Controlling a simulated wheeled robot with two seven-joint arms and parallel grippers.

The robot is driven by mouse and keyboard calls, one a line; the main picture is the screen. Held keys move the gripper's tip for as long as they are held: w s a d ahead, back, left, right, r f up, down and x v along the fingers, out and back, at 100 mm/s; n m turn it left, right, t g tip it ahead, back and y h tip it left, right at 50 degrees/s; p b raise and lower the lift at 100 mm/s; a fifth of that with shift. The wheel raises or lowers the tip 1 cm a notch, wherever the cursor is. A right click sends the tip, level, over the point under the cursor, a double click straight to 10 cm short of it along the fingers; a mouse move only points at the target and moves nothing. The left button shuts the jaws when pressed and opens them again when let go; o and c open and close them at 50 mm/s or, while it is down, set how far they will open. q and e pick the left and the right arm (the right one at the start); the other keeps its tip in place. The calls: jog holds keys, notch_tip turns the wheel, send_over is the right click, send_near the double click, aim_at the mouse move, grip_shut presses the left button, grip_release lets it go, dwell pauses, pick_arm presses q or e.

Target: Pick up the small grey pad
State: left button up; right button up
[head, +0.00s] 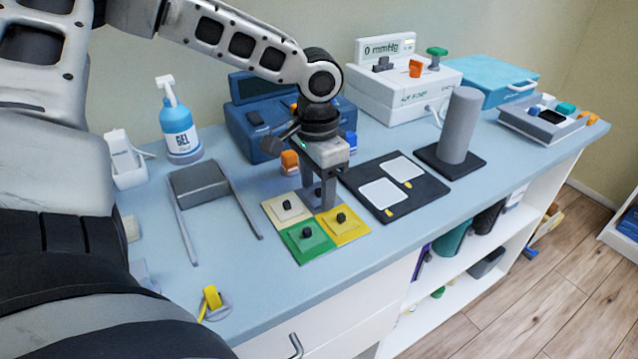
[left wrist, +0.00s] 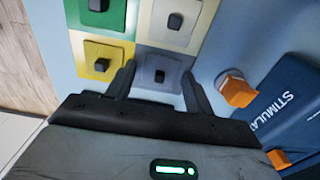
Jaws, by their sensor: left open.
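The small grey pad (left wrist: 151,64), a flat square with a dark knob (left wrist: 160,75), lies in a two-by-two group of pads in the left wrist view. My left gripper (head: 318,204) points down over that pad in the head view and hides most of it. In the left wrist view the open fingers of my left gripper (left wrist: 159,72) stand either side of the knob, with a gap to it. Nothing is held. Beside it lie a yellow pad (head: 350,231), a green pad (head: 309,250) and a cream pad (head: 274,211). My right gripper is out of view.
A blue stimulator (head: 250,120) with orange plugs stands close behind. A black board with white electrode pads (head: 380,191) lies to the right, then a grey cylinder on a stand (head: 459,125). A grey block with two rails (head: 199,185) is left. The front strip of counter is mostly clear.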

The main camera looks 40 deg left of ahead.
aim_at(317, 190)
pick_arm(q)
jog(key=c, duration=0.6)
notch_tip(317, 190, up, 10)
jog(key=shift+r+p, duration=0.1)
jog(key=shift+p, duration=0.5)
